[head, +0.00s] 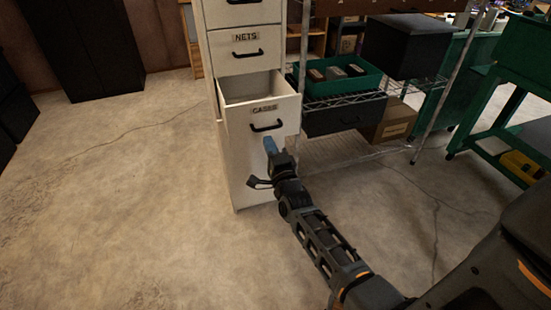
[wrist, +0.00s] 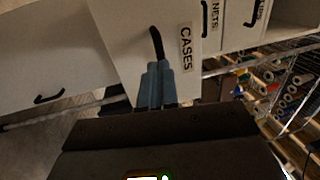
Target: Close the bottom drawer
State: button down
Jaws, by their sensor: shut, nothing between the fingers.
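A white filing cabinet (head: 213,70) stands in the middle of the head view. Its drawer labelled CASES (head: 285,107) is pulled out, showing its inside, and has a black handle (head: 267,126). A white front with another black handle (wrist: 48,98) lies below it in the wrist view; it looks flush, and my arm partly covers that area in the head view. My gripper (head: 270,146) is shut and empty, its blue-grey fingers together just below the CASES handle. In the wrist view the fingertips (wrist: 159,66) overlap the handle's lower end; I cannot tell whether they touch.
The NETS drawer (head: 246,48) above is shut. A wire shelf (head: 345,98) with a green tray (head: 371,80), dark bins and a cardboard box (head: 388,122) stands close on the right. The concrete floor (head: 120,200) left of the cabinet is clear.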

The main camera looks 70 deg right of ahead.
jog(key=shift+x, duration=1.45)
